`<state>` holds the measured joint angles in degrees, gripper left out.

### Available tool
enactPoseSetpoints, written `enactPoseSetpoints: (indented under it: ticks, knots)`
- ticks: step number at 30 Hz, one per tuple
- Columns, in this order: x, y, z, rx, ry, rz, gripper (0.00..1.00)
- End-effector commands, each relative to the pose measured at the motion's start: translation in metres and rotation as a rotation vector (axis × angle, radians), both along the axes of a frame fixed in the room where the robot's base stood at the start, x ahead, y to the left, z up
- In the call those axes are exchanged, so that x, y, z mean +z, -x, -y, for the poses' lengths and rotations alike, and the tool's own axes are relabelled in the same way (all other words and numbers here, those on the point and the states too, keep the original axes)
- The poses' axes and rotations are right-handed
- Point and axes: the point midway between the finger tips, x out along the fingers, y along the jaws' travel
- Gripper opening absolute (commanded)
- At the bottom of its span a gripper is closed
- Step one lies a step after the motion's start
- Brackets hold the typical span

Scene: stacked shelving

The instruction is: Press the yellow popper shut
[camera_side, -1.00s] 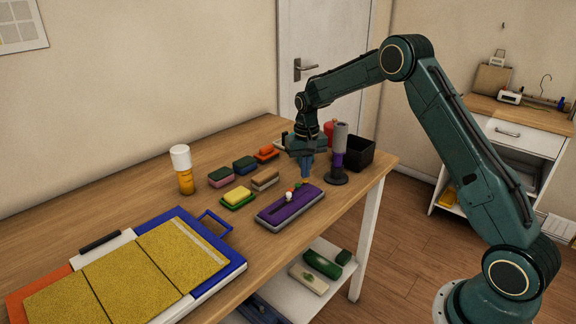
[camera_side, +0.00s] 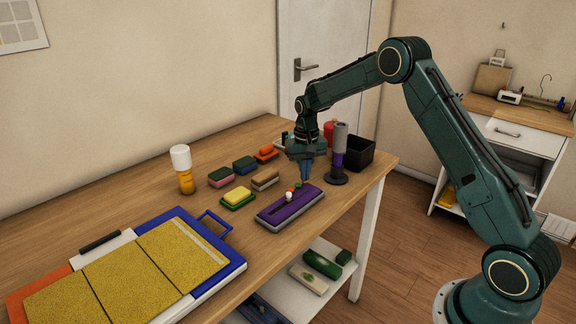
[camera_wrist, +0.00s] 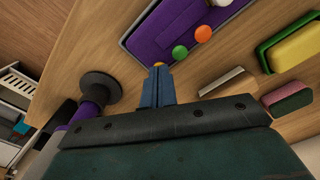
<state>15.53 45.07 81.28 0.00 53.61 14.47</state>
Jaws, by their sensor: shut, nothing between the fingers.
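A purple board (camera_side: 300,207) with a grey base lies on the table, with a row of small coloured poppers near its far edge. In the wrist view, the yellow popper (camera_wrist: 158,64) shows as a small sliver right at the fingertips, mostly hidden by them. The green popper (camera_wrist: 179,52), orange popper (camera_wrist: 203,34) and white popper (camera_wrist: 221,2) stand beside it. My gripper (camera_side: 305,182) points down at the board's far end, over the yellow popper, and its fingers are shut and empty. It also shows in the wrist view (camera_wrist: 158,72). Contact cannot be told.
A dark-based grey and purple post (camera_side: 338,160) stands close right of my gripper, with a black bin (camera_side: 360,153) behind it. Several sponges or brushes, including a yellow one (camera_side: 237,195), lie to the left. A white-capped bottle (camera_side: 182,170) stands farther left.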

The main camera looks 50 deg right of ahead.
Motion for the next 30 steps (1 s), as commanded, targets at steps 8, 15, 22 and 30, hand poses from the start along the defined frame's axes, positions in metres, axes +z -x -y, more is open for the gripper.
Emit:
enactPoseSetpoints:
  ticks: [8,15,22,30]
  knots:
    - [-0.0038,0.0004,-0.0001,0.000,-0.001,-0.002,0.00]
    - [-0.0065,0.0006,-0.0002,0.000,0.000,-0.002,0.00]
    - [-0.0075,0.0007,-0.0002,0.000,0.000,-0.002,0.00]
    - [-0.0052,0.0005,-0.0002,0.000,-0.001,-0.002,0.00]
